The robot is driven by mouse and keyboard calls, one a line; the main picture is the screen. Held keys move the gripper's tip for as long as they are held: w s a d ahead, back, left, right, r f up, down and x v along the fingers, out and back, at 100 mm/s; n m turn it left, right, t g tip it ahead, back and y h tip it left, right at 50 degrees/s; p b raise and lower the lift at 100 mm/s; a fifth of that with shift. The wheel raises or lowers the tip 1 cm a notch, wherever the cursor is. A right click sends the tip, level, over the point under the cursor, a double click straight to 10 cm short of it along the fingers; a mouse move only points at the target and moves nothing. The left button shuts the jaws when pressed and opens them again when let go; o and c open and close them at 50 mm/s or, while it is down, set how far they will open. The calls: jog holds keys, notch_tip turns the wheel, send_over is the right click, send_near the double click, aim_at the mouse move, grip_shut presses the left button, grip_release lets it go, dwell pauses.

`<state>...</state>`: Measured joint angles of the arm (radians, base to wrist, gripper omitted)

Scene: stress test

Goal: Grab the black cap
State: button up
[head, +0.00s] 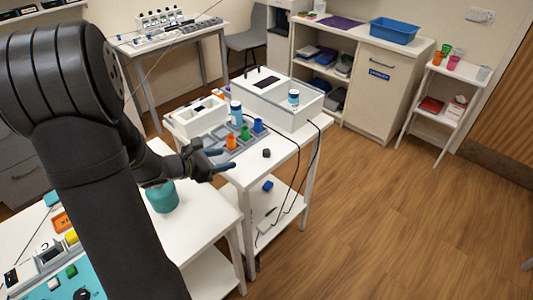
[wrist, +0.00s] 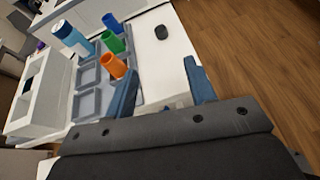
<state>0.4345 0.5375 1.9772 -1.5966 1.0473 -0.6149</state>
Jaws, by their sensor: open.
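The black cap (head: 266,153) is a small dark round piece on the white cart top, near its right edge. It also shows in the wrist view (wrist: 161,32), at the upper middle, apart from the other things. My gripper (head: 224,159) is open and empty, with blue fingers. It is at the front left of the cart top, left of the cap in the head view. In the wrist view my fingers (wrist: 160,84) are spread, and the cap lies beyond them, between their directions.
A grey tray (wrist: 86,103) holds orange (head: 231,141), green (head: 245,132) and blue (head: 258,126) cups beside my gripper. A white-capped blue bottle (head: 236,113) and white machines (head: 277,100) stand behind. A black cable (head: 316,150) hangs over the cart's right edge. The tabletop around the cap is clear.

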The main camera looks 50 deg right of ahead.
send_near(264, 152)
jog(key=shift+n, duration=0.4)
jog(key=x, duration=0.4)
jog(key=shift+w+d+r, duration=0.1)
jog(key=shift+r, duration=0.05)
jog(key=shift+x, duration=2.65)
jog(key=c, duration=1.1)
